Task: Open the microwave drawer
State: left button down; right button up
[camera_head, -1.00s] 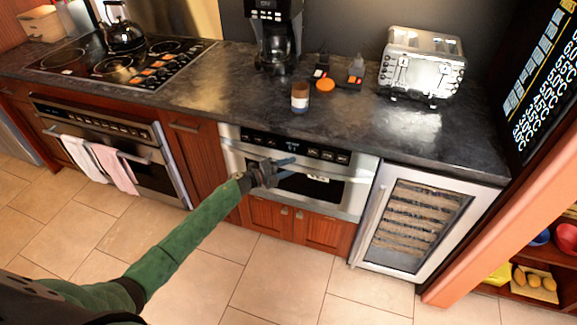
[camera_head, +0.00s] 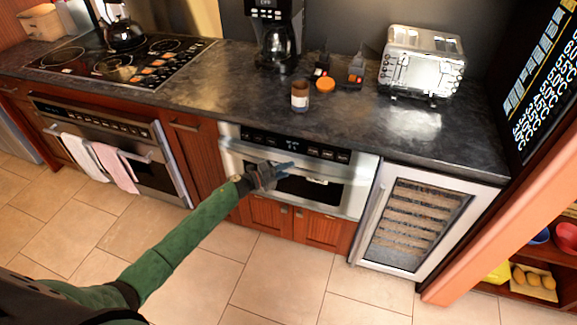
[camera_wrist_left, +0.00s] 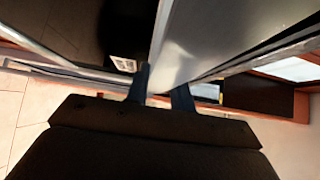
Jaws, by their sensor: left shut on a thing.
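The microwave drawer (camera_head: 350,199) is a steel-framed unit with a dark window, set under the counter. A dark control strip (camera_head: 297,148) runs above it. In the head view its front looks flush or nearly so; a small gap would be hard to tell. My left gripper (camera_head: 288,170) is at the left-middle of the drawer front. In the left wrist view my left gripper (camera_wrist_left: 161,82) has one finger on each side of a steel bar, the drawer handle (camera_wrist_left: 190,40), and is shut on it. My right gripper is out of view.
An oven (camera_head: 150,172) with towels is left of the drawer. A wine cooler (camera_head: 405,225) stands right of it. A coffee maker (camera_head: 277,40), a jar (camera_head: 300,97) and a toaster (camera_head: 422,62) stand on the counter above. The tiled floor (camera_head: 275,280) in front is clear.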

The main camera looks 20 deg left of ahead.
pick_arm(q)
jog(key=s+a, duration=0.1)
jog(key=s, duration=3.3)
jog(key=shift+p, duration=0.35)
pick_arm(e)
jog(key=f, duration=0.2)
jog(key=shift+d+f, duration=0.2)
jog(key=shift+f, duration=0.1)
pick_arm(q)
jog(key=shift+s+a, duration=0.1)
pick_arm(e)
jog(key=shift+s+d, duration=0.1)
pick_arm(q)
jog(key=c, duration=1.3)
grip_release()
jog(key=shift+o, duration=0.5)
jog(key=b+v, duration=0.3)
jog(key=v, duration=0.5)
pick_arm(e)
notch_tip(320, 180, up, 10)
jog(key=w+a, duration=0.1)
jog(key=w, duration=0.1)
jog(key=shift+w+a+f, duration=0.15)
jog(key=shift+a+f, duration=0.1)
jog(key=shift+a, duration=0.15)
